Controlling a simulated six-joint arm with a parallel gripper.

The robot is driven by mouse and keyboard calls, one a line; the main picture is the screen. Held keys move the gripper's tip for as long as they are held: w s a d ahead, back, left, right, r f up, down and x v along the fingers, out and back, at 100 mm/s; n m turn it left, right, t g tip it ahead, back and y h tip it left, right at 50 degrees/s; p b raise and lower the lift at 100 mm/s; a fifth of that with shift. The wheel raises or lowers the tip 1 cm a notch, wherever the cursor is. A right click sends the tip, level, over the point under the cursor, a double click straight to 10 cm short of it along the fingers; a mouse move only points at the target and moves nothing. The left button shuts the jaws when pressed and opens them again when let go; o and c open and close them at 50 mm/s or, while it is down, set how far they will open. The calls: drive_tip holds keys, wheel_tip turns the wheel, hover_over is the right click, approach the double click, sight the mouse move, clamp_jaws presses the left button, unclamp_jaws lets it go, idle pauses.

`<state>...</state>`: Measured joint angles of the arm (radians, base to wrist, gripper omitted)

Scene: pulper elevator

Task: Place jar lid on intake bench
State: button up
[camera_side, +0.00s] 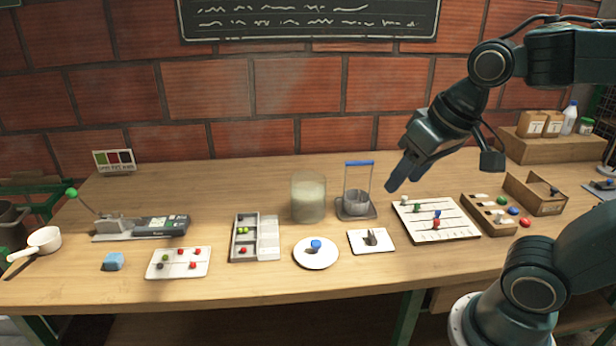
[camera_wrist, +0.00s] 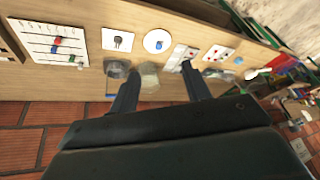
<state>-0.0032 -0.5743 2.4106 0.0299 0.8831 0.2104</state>
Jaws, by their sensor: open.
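A round white disc with a blue knob (camera_side: 316,250) lies flat near the front middle of the wooden bench (camera_side: 250,285); it looks like the jar lid. It also shows in the wrist view (camera_wrist: 157,41), beyond my fingertips. A glass jar (camera_side: 308,200) with pale greenish contents stands behind it; I cannot tell whether its top is covered. In the wrist view the jar (camera_wrist: 149,76) appears between my fingers. My gripper (camera_side: 396,180) is open and empty, held above the bench to the right of the jar. Which surface is the intake bench is not clear.
A clear holder with a blue top bar (camera_side: 358,192) stands right of the jar. A small white plate (camera_side: 371,241) lies beside the disc, and a lined board with pegs (camera_side: 435,219) is farther right. A grey compartment tray (camera_side: 255,239) is left. The front bench strip is clear.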

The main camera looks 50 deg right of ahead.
drive_tip(key=shift+s+a+f+n+t, duration=0.1)
drive_tip(key=shift+s+a+n+t, duration=0.1)
drive_tip(key=shift+s+n, duration=0.65)
drive_tip(key=shift+s+a+f+n+t, duration=0.15)
drive_tip(key=shift+s+n, duration=0.3)
drive_tip(key=shift+s, duration=0.65)
drive_tip(key=shift+o, duration=0.2)
drive_tip(key=shift+d+r, duration=0.1)
